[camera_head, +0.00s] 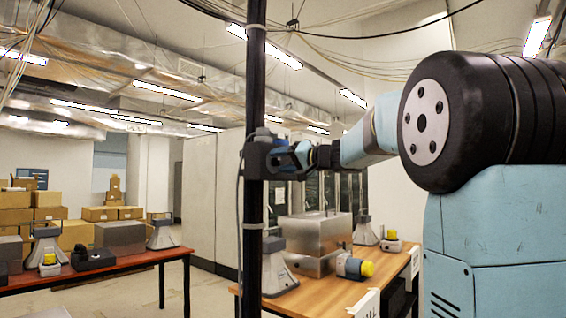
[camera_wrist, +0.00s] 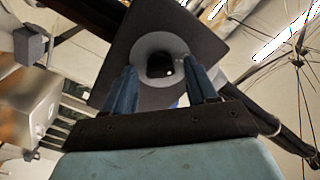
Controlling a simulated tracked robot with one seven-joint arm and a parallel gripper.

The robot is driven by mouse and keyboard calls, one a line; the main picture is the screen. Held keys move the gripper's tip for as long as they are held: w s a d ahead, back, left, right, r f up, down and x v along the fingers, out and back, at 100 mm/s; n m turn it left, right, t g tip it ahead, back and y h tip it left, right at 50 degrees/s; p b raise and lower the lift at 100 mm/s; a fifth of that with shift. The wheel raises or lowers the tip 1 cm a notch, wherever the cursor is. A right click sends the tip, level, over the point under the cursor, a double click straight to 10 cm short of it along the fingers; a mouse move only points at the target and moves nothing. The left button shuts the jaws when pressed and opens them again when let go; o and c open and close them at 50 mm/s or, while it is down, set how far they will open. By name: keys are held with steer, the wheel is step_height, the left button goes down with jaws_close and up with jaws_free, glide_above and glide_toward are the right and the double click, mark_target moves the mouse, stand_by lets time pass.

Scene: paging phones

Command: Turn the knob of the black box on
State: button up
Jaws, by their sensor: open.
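A black box (camera_head: 253,163) is fixed to the black vertical pole in the head view. My gripper (camera_head: 281,158) reaches it from the right, its blue fingers close in front of it. In the wrist view my open gripper (camera_wrist: 163,74) has one blue finger on each side of a round grey ring-shaped part with a dark centre (camera_wrist: 160,64). This part, apparently the knob, sits on a dark square face (camera_wrist: 118,60). I cannot tell whether the fingers touch it.
A black pole (camera_head: 254,80) stands upright in the foreground. A wooden table (camera_head: 310,290) behind it holds steel boxes (camera_head: 316,234), grey horns and a yellow-capped device (camera_head: 352,267). A red-topped table (camera_head: 120,261) with more devices stands at left, cardboard boxes (camera_head: 75,234) behind. Cables hang overhead.

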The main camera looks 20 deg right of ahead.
steer(key=c, duration=1.1)
steer(key=shift+o, duration=0.2)
steer(key=shift+f+m, duration=0.1)
steer(key=shift+m, duration=0.2)
steer(key=m, duration=0.4)
steer(key=shift+f+m, duration=0.15)
steer(key=shift+m, duration=0.15)
steer(key=m, duration=0.4)
steer(key=shift+w+d+f, duration=0.1)
steer(key=shift+f, duration=0.05)
steer(key=m, duration=0.4)
steer(key=shift+f+m, duration=0.15)
steer(key=shift+m, duration=0.25)
steer(key=shift+f+m, duration=0.15)
steer(key=shift+m, duration=1.75)
